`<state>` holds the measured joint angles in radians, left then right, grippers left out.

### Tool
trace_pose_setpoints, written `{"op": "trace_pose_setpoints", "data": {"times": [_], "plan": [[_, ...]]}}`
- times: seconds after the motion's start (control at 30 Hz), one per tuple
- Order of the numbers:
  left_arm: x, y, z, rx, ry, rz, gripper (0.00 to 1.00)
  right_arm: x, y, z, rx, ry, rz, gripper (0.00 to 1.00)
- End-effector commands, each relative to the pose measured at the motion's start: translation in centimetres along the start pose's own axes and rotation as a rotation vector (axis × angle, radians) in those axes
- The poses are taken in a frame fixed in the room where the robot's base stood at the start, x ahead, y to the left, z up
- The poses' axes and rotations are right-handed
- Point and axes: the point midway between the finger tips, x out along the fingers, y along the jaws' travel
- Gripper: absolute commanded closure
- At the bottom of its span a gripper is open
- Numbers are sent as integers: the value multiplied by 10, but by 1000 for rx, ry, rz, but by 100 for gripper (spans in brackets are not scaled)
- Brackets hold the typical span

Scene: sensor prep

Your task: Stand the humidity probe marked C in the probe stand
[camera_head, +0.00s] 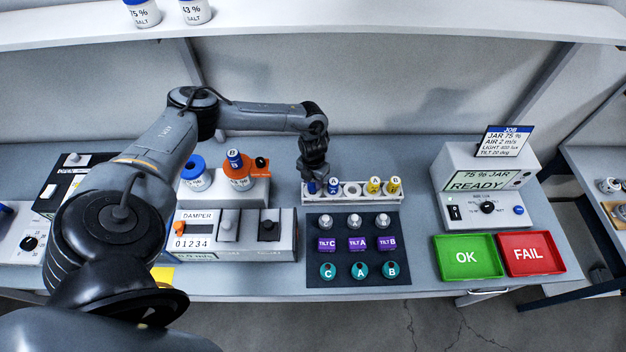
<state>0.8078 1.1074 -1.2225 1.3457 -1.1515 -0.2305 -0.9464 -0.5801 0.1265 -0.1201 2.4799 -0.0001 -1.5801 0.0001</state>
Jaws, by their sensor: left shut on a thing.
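The probe stand (352,200) is a long white rack at the middle of the bench. My left gripper (313,178) is over its left end, pointing down and shut on a blue-topped probe (312,187). The gripper partly hides this probe, and I cannot read its letter or tell how deep it sits. Another blue-topped probe (333,185) is just to the right, in the stand. My right gripper is not in view.
A dark mat (345,277) with silver, purple and teal pieces lies in front of the stand. The damper box (250,250) is to the left. The READY instrument (487,195), green OK tray (440,272) and red FAIL tray (560,266) are to the right.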

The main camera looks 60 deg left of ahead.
Motion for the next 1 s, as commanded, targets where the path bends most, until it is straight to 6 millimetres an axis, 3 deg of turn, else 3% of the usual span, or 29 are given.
{"op": "trace_pose_setpoints", "data": {"times": [1.0], "plan": [[8, 0, 0, 0, 0, 0, 100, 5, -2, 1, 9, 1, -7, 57]]}}
